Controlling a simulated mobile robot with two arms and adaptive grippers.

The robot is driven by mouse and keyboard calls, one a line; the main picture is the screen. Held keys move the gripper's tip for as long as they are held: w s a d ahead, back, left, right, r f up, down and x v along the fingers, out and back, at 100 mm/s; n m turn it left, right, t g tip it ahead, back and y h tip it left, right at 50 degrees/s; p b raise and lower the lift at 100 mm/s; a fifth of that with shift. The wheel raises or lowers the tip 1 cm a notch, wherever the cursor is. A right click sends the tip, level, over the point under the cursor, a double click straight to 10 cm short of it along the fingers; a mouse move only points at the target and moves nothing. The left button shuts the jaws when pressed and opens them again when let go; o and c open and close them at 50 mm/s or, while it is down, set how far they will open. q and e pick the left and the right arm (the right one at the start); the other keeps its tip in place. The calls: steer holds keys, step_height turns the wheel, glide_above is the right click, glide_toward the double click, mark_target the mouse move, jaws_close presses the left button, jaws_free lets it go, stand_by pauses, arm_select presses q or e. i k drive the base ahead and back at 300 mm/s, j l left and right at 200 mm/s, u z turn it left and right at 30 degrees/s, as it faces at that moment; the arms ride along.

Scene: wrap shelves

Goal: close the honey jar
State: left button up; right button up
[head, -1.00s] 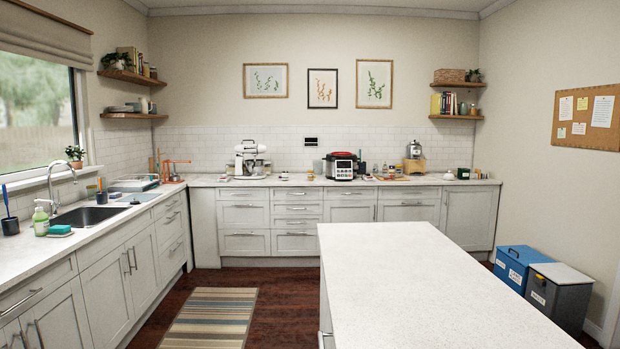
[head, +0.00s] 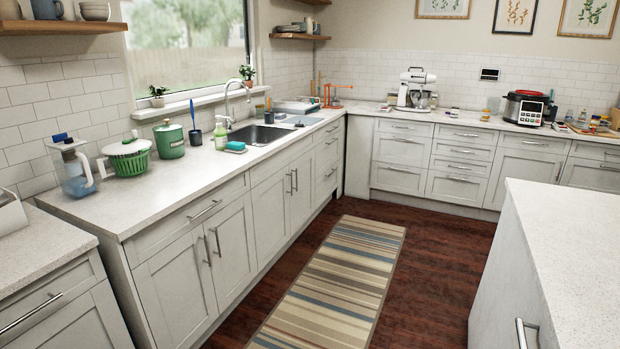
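I cannot make out a honey jar for certain. A small amber jar-like item (head: 493,104) stands on the back counter, just left of the multicooker; it is too small to tell whether it is the honey jar or has a lid on. Neither of my grippers shows in the head view.
A long counter with a sink (head: 258,134) runs along the left wall. It bears a water pitcher (head: 75,172), green spinner (head: 131,160) and green canister (head: 169,140). A stand mixer (head: 413,90) and multicooker (head: 526,107) stand at the back. An island (head: 575,230) is at right; a striped rug (head: 335,290) lies between.

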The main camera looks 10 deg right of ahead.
mark_target(486, 116)
steer(key=i+z, duration=0.35)
steer(key=i, duration=0.25)
steer(key=i+j+z, duration=0.1)
steer(key=i+z, duration=0.2)
steer(key=i, duration=0.3)
steer(key=i+j+z, duration=0.35)
steer(key=i, duration=0.25)
steer(key=i+z, duration=0.15)
steer(key=i, duration=3.45)
steer(key=i+l, duration=0.25)
steer(key=i, duration=0.25)
steer(key=i+l+z, duration=0.1)
steer(key=i+l, duration=0.2)
steer(key=i, duration=0.25)
steer(key=i+l, duration=0.25)
steer(key=i, duration=0.25)
steer(key=i+l, duration=0.1)
steer(key=l, duration=0.3)
steer(key=i+l, duration=0.15)
steer(key=l, duration=0.25)
steer(key=i+l+u, duration=0.1)
steer(key=l, duration=0.25)
steer(key=i+l, duration=0.1)
steer(key=l, duration=0.3)
steer(key=j+z, duration=0.1)
steer(key=z, duration=1)
